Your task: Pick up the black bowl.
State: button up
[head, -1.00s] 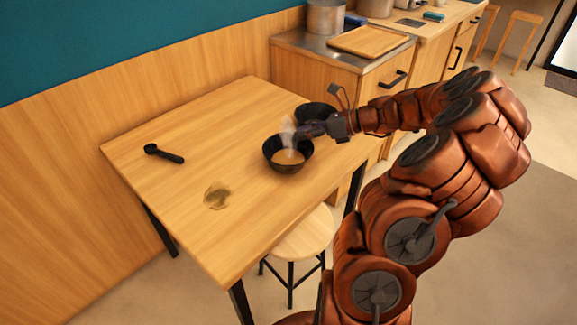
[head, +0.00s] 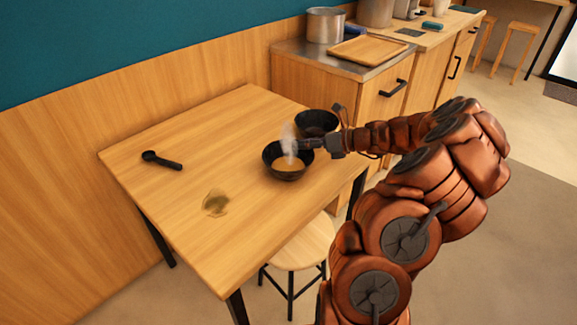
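A black bowl (head: 284,173) with tan contents and steam stands upright near the right side of the wooden table (head: 172,208). A second black bowl (head: 318,118) stands just behind it to the right, and its inside looks dark. My gripper (head: 303,144) reaches in from the right, with its tip at the right rim of the steaming bowl and in front of the second bowl. The fingers are small and dark against the bowls. I cannot tell whether they are open or touch the rim.
A black scoop (head: 162,160) lies at the table's left, and a greenish-brown patch (head: 215,203) lies near its front. A stool (head: 302,243) stands by the near right edge. A counter with a wooden tray (head: 369,50) and pot (head: 325,26) is behind. The table's left half is mostly clear.

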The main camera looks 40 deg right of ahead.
jog(key=shift+w+a+f, duration=0.2)
jog(key=shift+w+a, duration=0.15)
jog(key=shift+w, duration=0.1)
grip_shut()
